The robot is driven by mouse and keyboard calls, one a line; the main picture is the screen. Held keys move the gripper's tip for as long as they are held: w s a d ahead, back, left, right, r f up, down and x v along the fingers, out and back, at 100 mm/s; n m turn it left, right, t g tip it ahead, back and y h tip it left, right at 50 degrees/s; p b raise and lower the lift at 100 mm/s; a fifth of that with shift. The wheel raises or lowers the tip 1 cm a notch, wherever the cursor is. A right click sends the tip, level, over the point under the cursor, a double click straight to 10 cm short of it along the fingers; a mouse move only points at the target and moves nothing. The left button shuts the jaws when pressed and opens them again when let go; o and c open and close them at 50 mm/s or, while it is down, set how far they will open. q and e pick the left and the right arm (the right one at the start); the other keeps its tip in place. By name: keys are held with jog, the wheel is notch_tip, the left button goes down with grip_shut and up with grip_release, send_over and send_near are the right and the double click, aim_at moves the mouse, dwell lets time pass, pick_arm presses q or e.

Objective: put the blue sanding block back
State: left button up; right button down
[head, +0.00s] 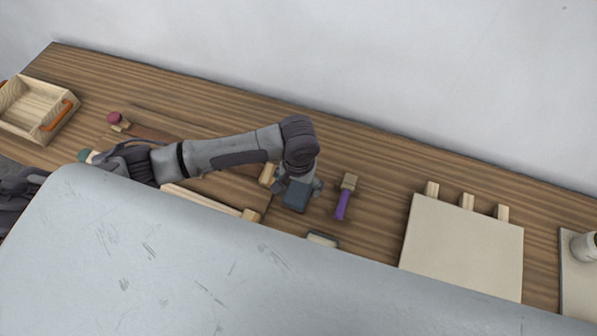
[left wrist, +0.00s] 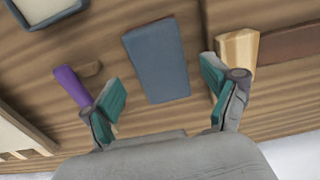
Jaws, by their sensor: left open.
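The blue sanding block (head: 296,196) lies flat on the wooden bench, near the middle of the head view. It also shows in the left wrist view (left wrist: 157,60), upper centre, as a blue-grey slab. My left gripper (head: 298,183) is above it and hides part of it in the head view. In the left wrist view my left gripper (left wrist: 160,80) is open, with one teal-padded finger on each side of the block's near end and a gap on both sides. Nothing is held. My right gripper is not in view.
A purple-handled tool (head: 343,198) lies right of the block. A pale wooden piece (head: 267,174) lies close on its left. A small shallow tray (head: 322,240) is partly hidden by the grey curved surface (head: 200,260) in front. A beige board (head: 462,245) stands farther right.

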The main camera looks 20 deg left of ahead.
aim_at(299, 190)
pick_arm(q)
notch_tip(299, 190, up, 9)
jog(key=shift+f+b, duration=0.15)
jog(key=shift+b, duration=0.2)
dwell(0.3)
